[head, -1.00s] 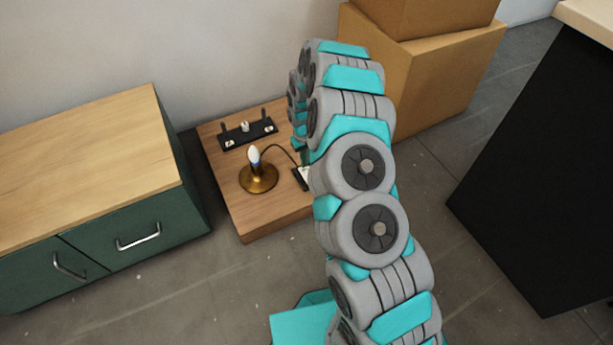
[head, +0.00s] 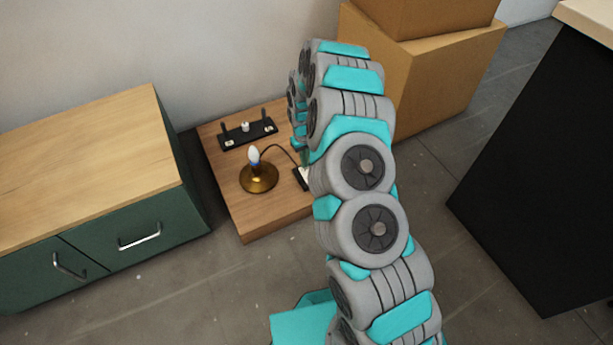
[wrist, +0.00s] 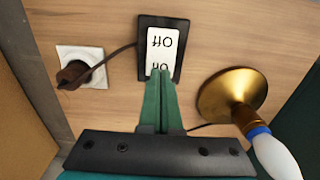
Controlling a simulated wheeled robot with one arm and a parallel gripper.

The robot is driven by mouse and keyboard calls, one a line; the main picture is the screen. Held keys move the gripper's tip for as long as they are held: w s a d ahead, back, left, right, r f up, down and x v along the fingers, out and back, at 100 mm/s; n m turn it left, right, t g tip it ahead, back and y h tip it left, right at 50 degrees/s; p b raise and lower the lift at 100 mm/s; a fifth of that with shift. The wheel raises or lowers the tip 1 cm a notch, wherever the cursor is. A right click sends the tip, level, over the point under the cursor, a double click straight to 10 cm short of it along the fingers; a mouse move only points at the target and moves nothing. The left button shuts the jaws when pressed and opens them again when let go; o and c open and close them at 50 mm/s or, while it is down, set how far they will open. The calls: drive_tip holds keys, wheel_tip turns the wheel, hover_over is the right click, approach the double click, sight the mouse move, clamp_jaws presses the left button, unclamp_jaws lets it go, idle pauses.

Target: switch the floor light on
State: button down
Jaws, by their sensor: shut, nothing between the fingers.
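The floor light is a brass lamp base (head: 258,180) with a pale bulb (head: 254,156), upright on a low wooden platform. In the wrist view the brass base (wrist: 232,94) and bulb (wrist: 276,156) are at the right. The bulb shows no clear glow. The switch, a white rocker in a black frame (wrist: 145,50), lies at top centre, with dark lettering that appears upside down. My gripper (wrist: 162,76) is shut and empty, its green fingertips over the rocker's near end; contact cannot be told for sure. In the head view my arm hides most of the gripper and part of the switch (head: 302,181).
A socket with a brown plug (wrist: 74,73) sits left of the switch in the wrist view, its cord running to the switch. A black holder (head: 248,134) stands at the platform's back. A green cabinet (head: 95,225) is left, cardboard boxes (head: 440,75) behind right.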

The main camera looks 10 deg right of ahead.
drive_tip(key=shift+f, duration=0.9)
idle(0.4)
drive_tip(key=shift+r, duration=0.15)
drive_tip(key=shift+r+p, duration=0.5)
drive_tip(key=shift+r, duration=2.9)
